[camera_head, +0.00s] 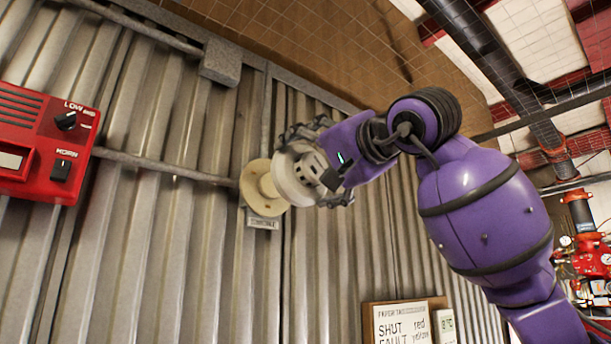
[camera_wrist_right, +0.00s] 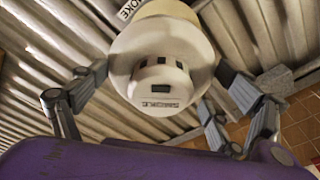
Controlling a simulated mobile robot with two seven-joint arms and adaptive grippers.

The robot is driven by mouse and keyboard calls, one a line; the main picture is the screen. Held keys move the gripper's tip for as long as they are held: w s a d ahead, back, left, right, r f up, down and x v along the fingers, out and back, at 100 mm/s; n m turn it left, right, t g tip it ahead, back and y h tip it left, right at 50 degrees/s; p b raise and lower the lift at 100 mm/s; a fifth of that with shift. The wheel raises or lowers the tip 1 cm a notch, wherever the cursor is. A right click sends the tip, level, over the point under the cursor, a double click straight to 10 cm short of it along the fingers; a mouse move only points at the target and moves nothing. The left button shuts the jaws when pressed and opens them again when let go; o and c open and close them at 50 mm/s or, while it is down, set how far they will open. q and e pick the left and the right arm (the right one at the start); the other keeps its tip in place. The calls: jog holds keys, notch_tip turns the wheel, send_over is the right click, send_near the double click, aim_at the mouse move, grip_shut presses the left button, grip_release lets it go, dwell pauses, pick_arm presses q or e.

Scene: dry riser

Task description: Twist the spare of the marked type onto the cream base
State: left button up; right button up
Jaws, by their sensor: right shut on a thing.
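The cream base (camera_head: 262,187) is a round disc mounted on the corrugated wall, with a small label plate (camera_head: 263,221) just below it. My right gripper (camera_head: 310,170) is shut on a white round detector (camera_head: 292,178), holding it against or very close to the base. In the right wrist view the detector (camera_wrist_right: 160,86) shows the word SMOKE on its face, between the two fingers. The cream base (camera_wrist_right: 185,12) shows behind it, with a label partly reading "OKE". Whether the detector is seated in the base cannot be told. My left gripper is not in view.
A red control box (camera_head: 45,145) with knobs is on the wall at the left. A horizontal rail (camera_head: 165,165) runs toward the base. A notice board (camera_head: 400,322) is at the bottom. Red pipework (camera_head: 590,258) stands at the far right.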

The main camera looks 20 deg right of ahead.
aim_at(310, 168)
jog(key=shift+s+a+r, duration=0.1)
jog(key=shift+s+a, duration=0.05)
jog(key=shift+a, duration=0.3)
jog(key=shift+x, duration=0.8)
jog(key=x, duration=0.2)
jog(key=shift+w+a+f, duration=0.2)
jog(key=shift+w+a, duration=0.05)
jog(key=shift+x, duration=0.8)
jog(key=shift+x, duration=1.4)
jog(key=o, duration=1)
jog(key=shift+a+f, duration=0.2)
jog(key=v, duration=1.2)
